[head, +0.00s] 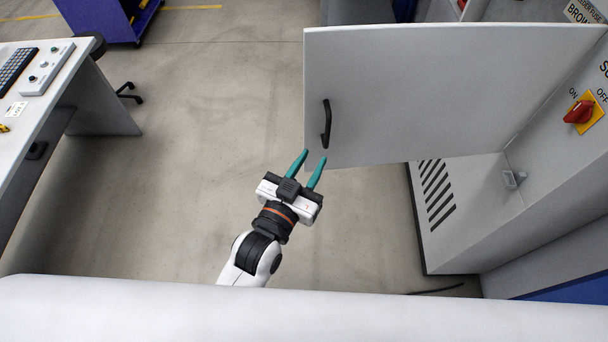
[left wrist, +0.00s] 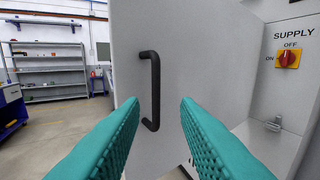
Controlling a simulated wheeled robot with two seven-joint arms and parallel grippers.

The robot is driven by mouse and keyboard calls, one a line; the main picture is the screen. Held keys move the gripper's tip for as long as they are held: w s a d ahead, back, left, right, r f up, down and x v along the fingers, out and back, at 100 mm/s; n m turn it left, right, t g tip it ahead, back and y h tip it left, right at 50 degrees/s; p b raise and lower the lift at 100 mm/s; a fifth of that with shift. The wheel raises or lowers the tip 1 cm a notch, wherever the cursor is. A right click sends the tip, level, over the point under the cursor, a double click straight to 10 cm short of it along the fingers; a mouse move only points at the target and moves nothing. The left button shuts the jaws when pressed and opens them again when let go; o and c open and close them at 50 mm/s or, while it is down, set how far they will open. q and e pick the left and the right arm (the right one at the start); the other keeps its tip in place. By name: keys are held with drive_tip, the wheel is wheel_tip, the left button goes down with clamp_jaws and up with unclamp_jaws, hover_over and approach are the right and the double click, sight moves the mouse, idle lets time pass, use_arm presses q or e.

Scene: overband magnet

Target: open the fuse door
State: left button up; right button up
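The fuse door (head: 420,90) is a grey panel that stands swung out from the grey cabinet (head: 480,215). Its black bar handle (head: 326,124) is near the free edge, and it also shows upright in the left wrist view (left wrist: 152,90). My left gripper (head: 306,162) has teal fingers, spread apart and empty, just below the handle in the head view. In the left wrist view the handle appears beyond and between the fingers, not held. My right gripper is not in view.
A red rotary switch on a yellow plate (head: 581,111) and a small latch bracket (head: 514,179) are on the cabinet. A desk with a keyboard (head: 16,70) stands at the left. The floor (head: 200,110) between is clear.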

use_arm(q)
drive_tip(key=v, duration=0.2)
drive_tip(key=shift+s+a, duration=0.1)
drive_tip(key=shift+s, duration=0.2)
wheel_tip(320, 180, down, 24)
drive_tip(key=s+a+g+y+b, duration=0.2)
drive_tip(key=g+b, duration=0.1)
drive_tip(key=g, duration=0.2)
drive_tip(key=s+a+f+g+y+b, duration=0.1)
drive_tip(key=s+a+f+g, duration=0.15)
drive_tip(key=f, duration=0.65)
drive_tip(key=s+a+f+g+y, duration=0.1)
drive_tip(key=s+a+f, duration=0.3)
drive_tip(key=f, duration=0.4)
drive_tip(key=s+a+f+g+y, duration=0.1)
drive_tip(key=s+a+f+g, duration=0.1)
drive_tip(key=s+a+f, duration=0.2)
drive_tip(key=s+a+f+n+g+y+b, duration=0.1)
drive_tip(key=s+a+f, duration=0.3)
drive_tip(key=s+f, duration=0.4)
drive_tip(key=s+a+f+n+g+y+b, duration=0.1)
drive_tip(key=s+a+f+g, duration=0.3)
drive_tip(key=s, duration=0.7)
wheel_tip(320, 180, down, 2)
drive_tip(key=shift+a+f, duration=0.1)
drive_tip(key=shift+a, duration=0.35)
